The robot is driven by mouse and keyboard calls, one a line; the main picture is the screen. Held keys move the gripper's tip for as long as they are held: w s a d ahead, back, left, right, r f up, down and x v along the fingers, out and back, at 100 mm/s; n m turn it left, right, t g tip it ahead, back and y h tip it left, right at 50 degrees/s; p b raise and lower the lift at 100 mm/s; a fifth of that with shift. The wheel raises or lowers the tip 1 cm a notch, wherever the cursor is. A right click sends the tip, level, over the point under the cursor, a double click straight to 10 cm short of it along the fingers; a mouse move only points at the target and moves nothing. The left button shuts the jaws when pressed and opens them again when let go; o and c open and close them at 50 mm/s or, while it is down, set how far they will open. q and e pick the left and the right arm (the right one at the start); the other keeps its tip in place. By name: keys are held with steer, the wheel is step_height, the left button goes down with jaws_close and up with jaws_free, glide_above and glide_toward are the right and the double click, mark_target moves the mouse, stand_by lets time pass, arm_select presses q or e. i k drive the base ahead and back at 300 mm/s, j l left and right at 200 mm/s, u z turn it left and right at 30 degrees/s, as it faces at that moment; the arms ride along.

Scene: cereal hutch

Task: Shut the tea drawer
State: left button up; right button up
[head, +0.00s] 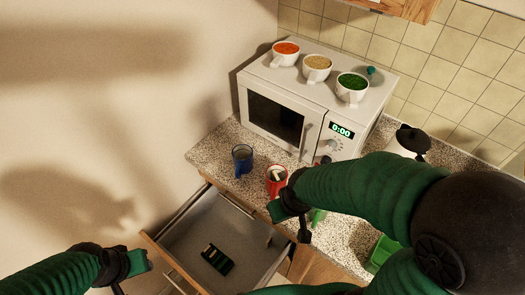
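The open drawer (205,231) sticks out below the counter toward the lower left, with a grey inside. Its wooden front has a metal bar handle (176,281). A dark flat box with light and green marks (217,260) lies inside. My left gripper (132,274) is at the lower left, just outside the drawer front, and looks empty. My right gripper (292,220) is over the counter's front edge, close to the red mug, with nothing clearly held. The finger gap of both grippers is unclear.
A red mug (276,187) and a blue mug (242,166) stand on the speckled counter (215,151). Behind is a white microwave (290,97) with three filled cups on top. A green container (384,250) and a black-lidded white pot (406,144) are right.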

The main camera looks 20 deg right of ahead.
mark_target(212, 219)
steer(key=k+j, duration=0.7)
steer(key=k, duration=0.15)
